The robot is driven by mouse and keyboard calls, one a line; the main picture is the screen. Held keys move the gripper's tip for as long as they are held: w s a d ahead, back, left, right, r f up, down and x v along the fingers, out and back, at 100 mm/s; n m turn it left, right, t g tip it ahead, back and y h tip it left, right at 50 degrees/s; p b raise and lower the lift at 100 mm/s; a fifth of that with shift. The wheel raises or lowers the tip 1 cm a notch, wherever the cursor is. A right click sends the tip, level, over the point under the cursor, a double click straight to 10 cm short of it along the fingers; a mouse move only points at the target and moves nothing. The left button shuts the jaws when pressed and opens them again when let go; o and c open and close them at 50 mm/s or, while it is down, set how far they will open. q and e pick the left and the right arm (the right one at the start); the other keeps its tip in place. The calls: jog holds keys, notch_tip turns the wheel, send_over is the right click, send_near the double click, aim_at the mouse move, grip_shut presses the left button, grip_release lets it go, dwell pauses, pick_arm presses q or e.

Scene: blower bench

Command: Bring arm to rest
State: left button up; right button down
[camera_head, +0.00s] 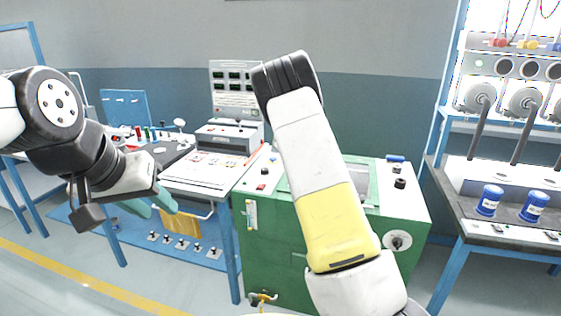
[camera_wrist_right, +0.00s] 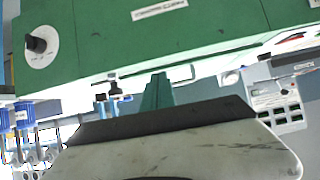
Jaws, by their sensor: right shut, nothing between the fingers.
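My left gripper (camera_head: 150,204) hangs at the left of the head view, in front of the white-topped bench. Its two teal fingers show apart, with nothing between them. My right arm (camera_head: 318,190), white and yellow with a dark joint on top, stands raised in front of the green cabinet (camera_head: 270,250). My right gripper is hidden in the head view. In the right wrist view, its teal fingers (camera_wrist_right: 158,92) are together and empty. They point toward the green cabinet (camera_wrist_right: 90,45), which appears upside down there; I cannot tell the distance.
A bench (camera_head: 205,175) with a control box (camera_head: 228,138) stands left of the cabinet. At the right, a blue-framed bench (camera_head: 475,232) carries blue-and-white cans (camera_head: 489,200). Floor at the lower left is clear.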

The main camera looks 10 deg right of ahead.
jog(key=s+a+r+n+g+y, duration=0.1)
jog(key=s+a+r+y, duration=0.2)
jog(key=s+a+r, duration=0.55)
jog(key=s+a+r+n+g+y, duration=0.1)
jog(key=s+a+r+g+y, duration=0.25)
jog(key=r, duration=0.75)
jog(key=s+a+r+n, duration=0.2)
jog(key=s+r, duration=0.2)
jog(key=s, duration=0.5)
jog(key=s+a+r+n, duration=0.2)
jog(key=s+r, duration=0.1)
jog(key=s, duration=0.7)
jog(key=shift+s+r, duration=0.2)
jog(key=shift+r, duration=0.2)
